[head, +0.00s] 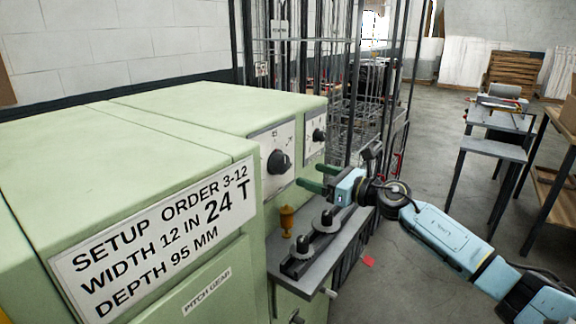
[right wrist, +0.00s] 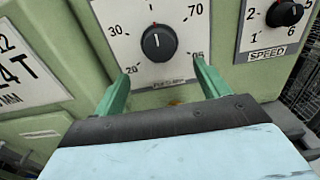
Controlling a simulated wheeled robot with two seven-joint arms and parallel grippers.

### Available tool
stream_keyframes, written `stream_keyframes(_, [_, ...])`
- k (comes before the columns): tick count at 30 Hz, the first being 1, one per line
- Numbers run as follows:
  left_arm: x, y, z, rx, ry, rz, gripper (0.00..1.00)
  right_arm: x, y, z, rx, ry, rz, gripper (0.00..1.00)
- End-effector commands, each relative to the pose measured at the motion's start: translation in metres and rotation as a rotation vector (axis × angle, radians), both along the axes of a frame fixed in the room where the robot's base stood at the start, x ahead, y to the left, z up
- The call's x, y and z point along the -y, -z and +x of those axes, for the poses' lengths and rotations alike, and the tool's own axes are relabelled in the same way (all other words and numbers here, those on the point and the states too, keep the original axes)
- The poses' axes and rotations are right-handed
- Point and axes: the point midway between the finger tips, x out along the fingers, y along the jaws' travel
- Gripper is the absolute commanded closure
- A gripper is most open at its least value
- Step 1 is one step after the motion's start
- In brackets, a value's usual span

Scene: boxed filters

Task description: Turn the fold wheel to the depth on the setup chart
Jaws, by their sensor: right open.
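The setup chart (head: 155,240) on the green machine reads setup order 3-12, width 12 in, 24 T, depth 95 mm. A black round dial (head: 280,162) sits on a white scale plate on the machine's face. In the right wrist view the dial (right wrist: 159,43) has a white mark pointing up, and its scale shows 20, 30 and 70. The plate's lower label is partly hidden and too blurred to read. My right gripper (head: 306,175) is open and empty in front of the plate. Its green fingers (right wrist: 160,72) stand apart below the dial, not around it. My left gripper is out of view.
A smaller speed dial (right wrist: 285,13) is to the right of the scale plate. A wire cage stands behind; open floor lies to the right.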

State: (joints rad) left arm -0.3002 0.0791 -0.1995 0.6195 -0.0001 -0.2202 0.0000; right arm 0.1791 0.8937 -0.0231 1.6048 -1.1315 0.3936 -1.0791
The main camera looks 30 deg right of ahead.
Motion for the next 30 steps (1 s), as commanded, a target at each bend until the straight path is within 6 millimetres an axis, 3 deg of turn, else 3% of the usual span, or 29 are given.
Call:
stream_keyframes(15, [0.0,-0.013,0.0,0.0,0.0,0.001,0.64,-0.029,-0.001,0.071,0.001,0.001,0.005,0.25])
stream_keyframes(29, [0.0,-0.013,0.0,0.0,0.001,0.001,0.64,-0.034,0.0,0.08,-0.001,-0.001,0.002,0.25])
stream_keyframes(30, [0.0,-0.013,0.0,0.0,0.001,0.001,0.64,-0.034,0.0,0.08,-0.001,-0.001,0.002,0.29])
